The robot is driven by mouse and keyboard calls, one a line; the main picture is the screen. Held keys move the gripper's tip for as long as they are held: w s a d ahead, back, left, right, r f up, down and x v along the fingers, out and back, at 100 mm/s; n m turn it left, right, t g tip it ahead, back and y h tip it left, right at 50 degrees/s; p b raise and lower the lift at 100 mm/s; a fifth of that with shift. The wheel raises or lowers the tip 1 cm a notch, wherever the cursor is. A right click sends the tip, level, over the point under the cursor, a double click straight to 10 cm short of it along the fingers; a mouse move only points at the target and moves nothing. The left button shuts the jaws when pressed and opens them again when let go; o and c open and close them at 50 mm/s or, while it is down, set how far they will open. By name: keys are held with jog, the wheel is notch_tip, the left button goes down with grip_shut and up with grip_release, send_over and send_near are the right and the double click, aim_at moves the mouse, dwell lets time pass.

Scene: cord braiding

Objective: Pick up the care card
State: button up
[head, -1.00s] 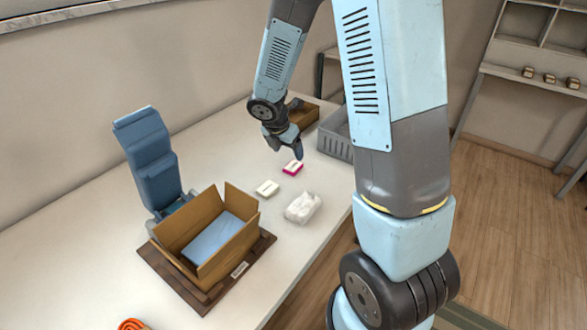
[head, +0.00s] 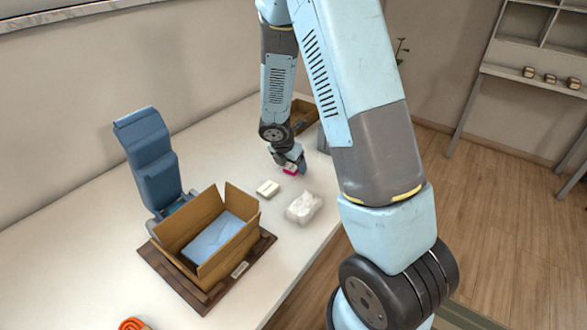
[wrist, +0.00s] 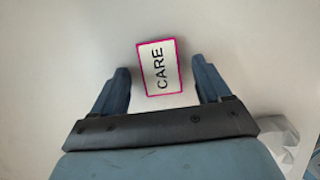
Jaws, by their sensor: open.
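The care card (wrist: 158,67) is a small white block with a magenta edge and the word CARE on top. In the wrist view it lies on the white table between my two open fingers, reaching a little past their tips. In the head view the card (head: 290,171) shows only in part, with its magenta edge just under my gripper (head: 289,161). My gripper (wrist: 161,76) is open, with a gap between each finger and the card. I cannot tell the exact height of the fingertips above the table.
A pale card or block (head: 268,188) and a crumpled white tissue bundle (head: 304,207) lie nearby. An open cardboard box (head: 188,231) with a blue-grey item inside stands on a brown board (head: 178,278). A blue stand (head: 149,158) is behind it. A brown box (head: 303,114) sits at the far end.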

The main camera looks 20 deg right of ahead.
jog(key=c, duration=1.1)
jog(key=shift+r, duration=0.1)
jog(key=shift+r, duration=0.25)
notch_tip(320, 180, up, 2)
jog(key=shift+r, duration=0.1)
jog(key=s+a+r, duration=0.1)
jog(key=s+r, duration=0.2)
jog(key=s, duration=0.1)
jog(key=s+a+r, duration=0.2)
jog(key=s+r, duration=0.1)
jog(key=s, duration=0.1)
jog(key=s+a+r, duration=0.2)
jog(key=s+r, duration=0.2)
jog(key=s, duration=0.1)
jog(key=shift+a, duration=0.1)
